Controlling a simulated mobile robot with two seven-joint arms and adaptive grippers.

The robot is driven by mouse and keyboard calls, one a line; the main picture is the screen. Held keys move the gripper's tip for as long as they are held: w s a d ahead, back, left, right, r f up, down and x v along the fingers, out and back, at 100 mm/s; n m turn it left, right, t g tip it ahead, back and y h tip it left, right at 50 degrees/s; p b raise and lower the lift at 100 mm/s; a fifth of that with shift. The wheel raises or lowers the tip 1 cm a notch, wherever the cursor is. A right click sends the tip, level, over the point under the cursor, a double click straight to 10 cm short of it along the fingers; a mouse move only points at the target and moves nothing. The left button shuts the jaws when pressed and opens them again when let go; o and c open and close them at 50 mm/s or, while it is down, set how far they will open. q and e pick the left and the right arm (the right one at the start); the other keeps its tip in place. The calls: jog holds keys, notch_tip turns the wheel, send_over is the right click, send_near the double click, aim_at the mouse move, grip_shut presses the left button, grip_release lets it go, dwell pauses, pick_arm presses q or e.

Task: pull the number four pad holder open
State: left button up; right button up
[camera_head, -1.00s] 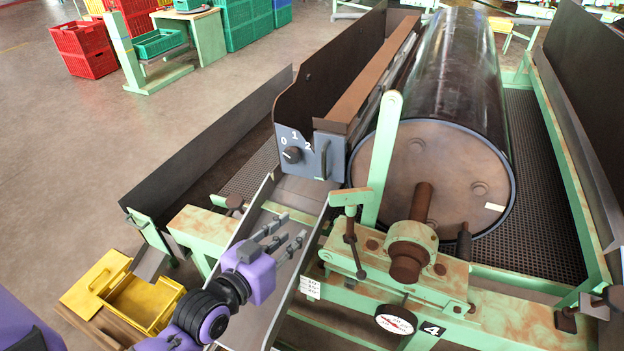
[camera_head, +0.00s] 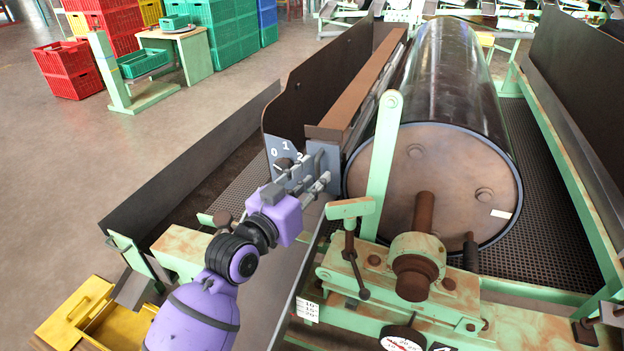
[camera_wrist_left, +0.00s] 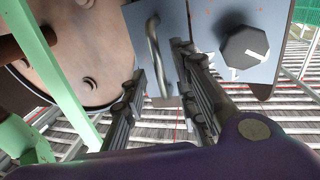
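The pad holder is a long brown box with a blue-grey front panel (camera_head: 276,163), left of the big dark drum (camera_head: 452,80). The panel carries the marks 0, 1, 2 and a dark dial (camera_wrist_left: 246,54). A metal bar handle (camera_wrist_left: 154,45) shows beside the dial in the left wrist view. My left gripper (camera_head: 322,178) is right at the panel. In the left wrist view its fingers (camera_wrist_left: 158,75) are open, one on each side of the handle; contact cannot be told. In the head view the gripper covers the handle. My right gripper is not in view.
A green upright lever (camera_head: 382,165) and a green T-shaped clamp (camera_head: 350,210) stand right of my gripper. A yellow bin (camera_head: 75,310) is at lower left. A sloping dark side plate (camera_head: 185,165) lies left. Open floor and stacked crates (camera_head: 215,45) are beyond.

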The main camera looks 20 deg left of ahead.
pick_arm(q)
grip_shut()
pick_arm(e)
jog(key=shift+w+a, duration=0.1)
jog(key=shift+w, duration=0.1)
pick_arm(q)
jog(key=shift+s, duration=0.1)
